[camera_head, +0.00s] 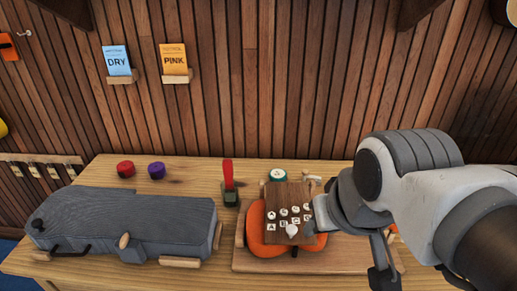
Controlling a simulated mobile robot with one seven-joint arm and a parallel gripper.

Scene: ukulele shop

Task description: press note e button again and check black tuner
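A brown wooden block with rows of white lettered note buttons (281,217) stands tilted on the bench, over an orange rounded body (256,232). A, B and C can be made out; the E button cannot be made out, and the right side of the block is partly hidden. My gripper (315,221) is at the right edge of the button block, close to the buttons; whether it touches one cannot be told. Its fingers are mostly hidden by my wrist. No black tuner can be clearly identified; a small dark green base with an upright red piece (228,176) stands left of the block.
A grey ukulele case (125,218) fills the bench's left front. A red disc (125,169) and a purple disc (157,170) lie behind it. A green-and-white round item (277,175) sits behind the block.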

